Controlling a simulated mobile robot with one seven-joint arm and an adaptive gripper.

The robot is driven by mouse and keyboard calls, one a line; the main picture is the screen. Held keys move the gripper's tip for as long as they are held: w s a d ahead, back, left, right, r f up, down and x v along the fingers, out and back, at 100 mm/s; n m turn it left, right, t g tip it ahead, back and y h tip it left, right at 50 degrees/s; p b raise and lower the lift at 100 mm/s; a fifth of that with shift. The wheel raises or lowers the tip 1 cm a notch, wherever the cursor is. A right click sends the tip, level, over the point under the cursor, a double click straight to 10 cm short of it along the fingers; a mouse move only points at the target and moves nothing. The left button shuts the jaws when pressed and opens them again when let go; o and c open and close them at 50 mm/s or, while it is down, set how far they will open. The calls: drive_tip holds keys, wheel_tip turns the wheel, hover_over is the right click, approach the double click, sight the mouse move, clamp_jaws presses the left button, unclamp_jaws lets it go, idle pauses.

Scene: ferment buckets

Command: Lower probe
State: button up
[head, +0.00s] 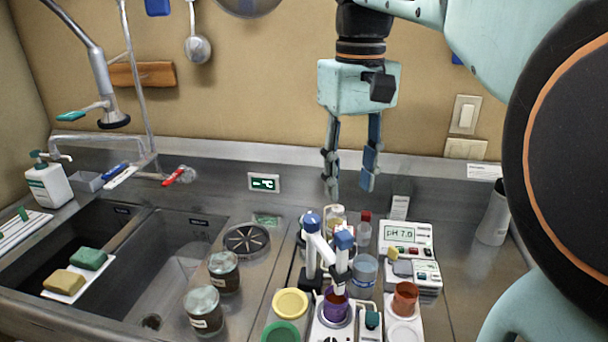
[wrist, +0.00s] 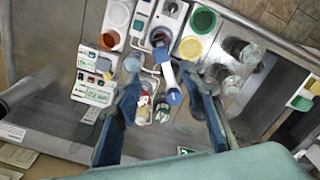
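The probe (head: 342,268) is a white shaft with a blue cap, hanging from a white jointed arm (head: 320,247) with another blue cap on its post. It stands directly over a purple cup (head: 335,308) on a white stirrer base; I cannot tell whether its tip is inside the cup. The white pH meter (head: 404,240) reads pH 7.0 to its right. My gripper (head: 350,188) is open and empty, pointing down above and behind the probe stand. In the wrist view my gripper (wrist: 171,78) has its fingers spread on either side of the probe's white arm (wrist: 168,74), apart from it.
An orange cup (head: 405,298), a clear jar (head: 364,272) and a red-capped bottle (head: 364,232) crowd the probe. Yellow (head: 290,303) and green (head: 281,332) lids lie left. Two dark jars (head: 204,311) stand by the sink (head: 170,262). Counter at far right is mostly clear.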

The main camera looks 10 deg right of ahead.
sight(344, 234)
wheel_tip(344, 234, down, 11)
drive_tip(key=shift+a+r+b, duration=0.1)
drive_tip(key=shift+r+b, duration=0.1)
drive_tip(key=shift+b, duration=0.35)
clamp_jaws()
